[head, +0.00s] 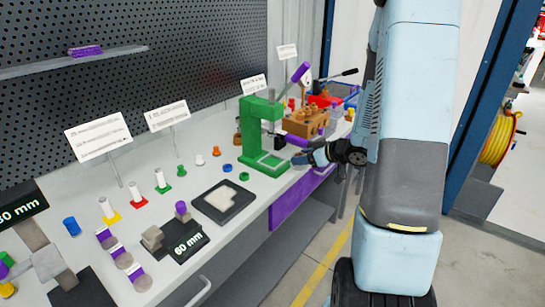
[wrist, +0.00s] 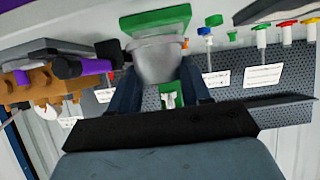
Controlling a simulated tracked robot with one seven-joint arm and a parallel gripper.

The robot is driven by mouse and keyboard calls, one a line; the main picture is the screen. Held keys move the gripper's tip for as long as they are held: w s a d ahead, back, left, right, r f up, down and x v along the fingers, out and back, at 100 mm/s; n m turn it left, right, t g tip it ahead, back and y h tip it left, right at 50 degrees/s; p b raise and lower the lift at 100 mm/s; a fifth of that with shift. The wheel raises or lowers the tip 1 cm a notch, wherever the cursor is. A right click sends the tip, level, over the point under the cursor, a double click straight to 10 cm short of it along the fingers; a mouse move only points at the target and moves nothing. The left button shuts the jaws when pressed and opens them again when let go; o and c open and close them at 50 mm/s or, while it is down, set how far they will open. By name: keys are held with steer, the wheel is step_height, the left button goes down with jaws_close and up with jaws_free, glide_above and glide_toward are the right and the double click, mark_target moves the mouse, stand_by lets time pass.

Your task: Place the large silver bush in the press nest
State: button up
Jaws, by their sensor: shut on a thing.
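The large silver bush (wrist: 156,62) is between the two dark fingers of my gripper (wrist: 159,76) in the wrist view, and the fingers are shut on it. The green press (head: 250,132) stands on the bench in the head view, with a pale square on its base (head: 271,161). My gripper (head: 308,157) is just right of that base, close above the bench's front edge. The green base (wrist: 156,21) also shows beyond the bush in the wrist view. The nest itself is not clear, and I cannot tell whether the bush touches it.
A black and purple handle (head: 294,140) is close to my gripper, and it also shows in the wrist view (wrist: 78,66). A brown block (head: 308,122) stands behind the press. A black tray (head: 224,201), a blue ring (head: 227,168) and several coloured posts stand to the left.

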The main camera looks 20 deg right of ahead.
steer(key=w+a, duration=0.2)
steer(key=w, duration=0.1)
steer(key=w+a, duration=0.2)
steer(key=w, duration=0.1)
steer(key=w+a, duration=0.3)
steer(key=shift+w, duration=0.2)
steer(key=shift+w+f, duration=0.1)
steer(key=shift+f, duration=1.7)
steer(key=o, duration=1.3)
steer(key=shift+c, duration=0.2)
steer(key=shift+r, duration=0.1)
